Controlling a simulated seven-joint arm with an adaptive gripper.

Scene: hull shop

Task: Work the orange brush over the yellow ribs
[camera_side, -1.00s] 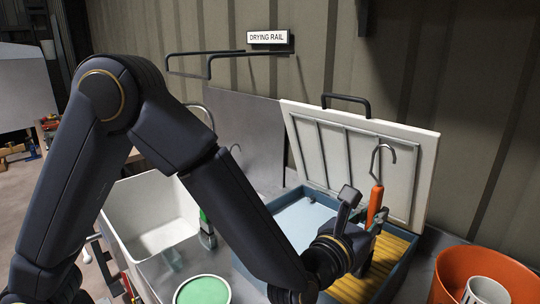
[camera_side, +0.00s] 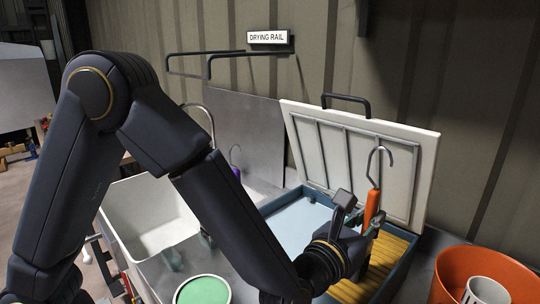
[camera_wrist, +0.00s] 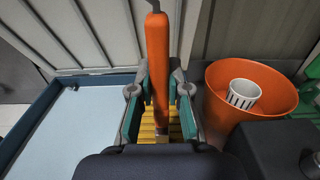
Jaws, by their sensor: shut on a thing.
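My gripper (camera_wrist: 160,98) is shut on the orange brush (camera_wrist: 158,52) and holds it upright by its handle. In the side view the brush (camera_side: 372,206) rises from my gripper (camera_side: 362,222), with a metal hook at its top. The yellow ribs (camera_side: 380,262) fill the right part of a blue tray (camera_side: 411,248). The brush's lower end is over the ribs, which also show between my fingers in the wrist view (camera_wrist: 148,122). My gripper hides the bristles in the side view, so I cannot tell whether they touch the ribs.
The tray's left part (camera_side: 297,222) is pale blue and clear. A white lid (camera_side: 424,170) stands open behind it. An orange bucket (camera_side: 450,268) with a white slotted cup (camera_side: 490,291) stands at the right. A white sink (camera_side: 118,205) and a green-topped round container (camera_side: 204,291) are at the left.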

